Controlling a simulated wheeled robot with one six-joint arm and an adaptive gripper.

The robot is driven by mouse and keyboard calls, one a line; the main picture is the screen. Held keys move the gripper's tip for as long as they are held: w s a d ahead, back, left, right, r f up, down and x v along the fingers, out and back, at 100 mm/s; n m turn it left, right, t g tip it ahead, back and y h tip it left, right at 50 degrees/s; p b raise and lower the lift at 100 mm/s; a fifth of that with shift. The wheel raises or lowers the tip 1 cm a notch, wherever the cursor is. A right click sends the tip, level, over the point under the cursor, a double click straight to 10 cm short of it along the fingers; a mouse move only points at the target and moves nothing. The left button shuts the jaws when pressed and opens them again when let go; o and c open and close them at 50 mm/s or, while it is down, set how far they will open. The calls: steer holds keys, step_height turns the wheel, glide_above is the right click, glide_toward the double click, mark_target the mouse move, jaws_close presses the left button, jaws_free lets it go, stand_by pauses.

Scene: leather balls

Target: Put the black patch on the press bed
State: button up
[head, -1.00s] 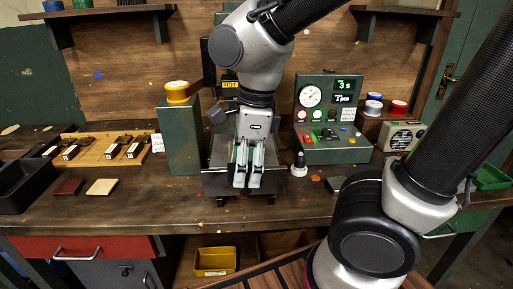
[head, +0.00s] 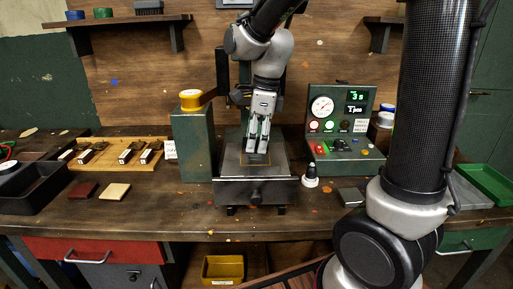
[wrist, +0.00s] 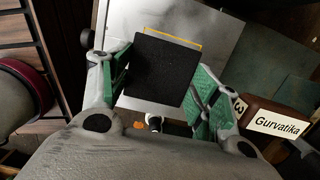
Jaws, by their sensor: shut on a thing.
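The black patch (wrist: 160,70) is a flat dark square in the wrist view, held between the green-padded fingers of my gripper (wrist: 165,88). In the head view my gripper (head: 257,150) points down over the press bed (head: 229,162), a grey metal plate on the bench. The press bed also shows behind the patch in the wrist view (wrist: 222,38). A yellow outline (wrist: 172,37) on the bed shows just past the patch's far edge; the patch hides the rest. I cannot tell how much gap there is between patch and bed.
A green post with a yellow cap (head: 192,145) stands left of the press. A control box (head: 343,135) with a gauge and a small black-and-white bottle (head: 310,177) are on the right. Brown (head: 83,190) and cream (head: 115,191) patches lie at the left.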

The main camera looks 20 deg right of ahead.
mark_target(258, 140)
steer(key=shift+w+d+f, duration=0.1)
steer(key=shift+w+f, duration=0.15)
steer(key=shift+f, duration=0.65)
steer(key=shift+w+d+f, duration=0.1)
steer(key=shift+w+f, duration=0.15)
steer(key=shift+f, duration=0.6)
steer(key=shift+f, duration=0.2)
steer(key=o, duration=0.7)
steer(key=shift+o, duration=0.2)
steer(key=shift+r, duration=0.15)
steer(key=r, duration=0.4)
steer(key=d+r, duration=0.1)
steer(key=r, duration=0.7)
steer(key=shift+s+d, duration=0.3)
steer(key=s+d+n+t+h, duration=0.1)
steer(key=s+d+n+t, duration=0.1)
steer(key=s+d+n, duration=0.4)
steer(key=s+d+f+n+t, duration=0.1)
steer(key=s+d+n, duration=0.5)
steer(key=s+n, duration=0.6)
steer(key=n, duration=0.3)
steer(key=shift+s+d+n+t+h, duration=0.2)
steer(key=shift+d+n+t+h, duration=0.1)
steer(key=shift+d+t+h, duration=0.1)
